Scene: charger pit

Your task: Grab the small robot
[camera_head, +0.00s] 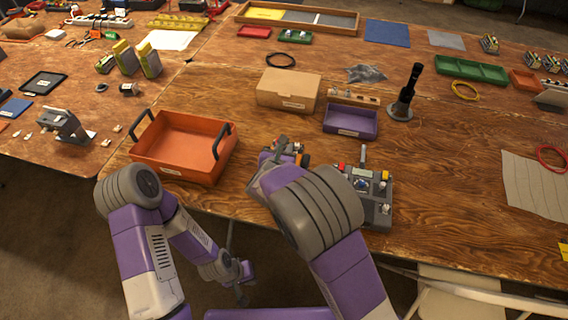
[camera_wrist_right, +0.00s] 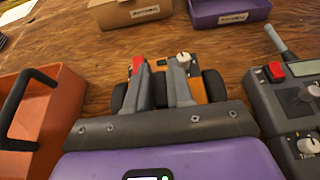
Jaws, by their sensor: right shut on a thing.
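The small robot (camera_head: 292,148) sits on the wooden table, between the orange tray and the grey control box; my right arm partly hides it in the head view. In the right wrist view the small robot (camera_wrist_right: 207,88) shows black wheels, an orange body, a red part and a pale knob. My right gripper (camera_wrist_right: 160,75) has its two grey fingers over the small robot's middle and is shut on it. It also shows in the head view (camera_head: 276,152). My left gripper (camera_head: 241,284) hangs low in front of the table edge, away from the small robot; its jaw opening is unclear.
The orange tray (camera_head: 179,175) with black handles is close on the left. The control box (camera_head: 378,208) with a lever and knobs is close on the right. Behind are a cardboard box (camera_head: 288,105) and a purple bin (camera_head: 351,134).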

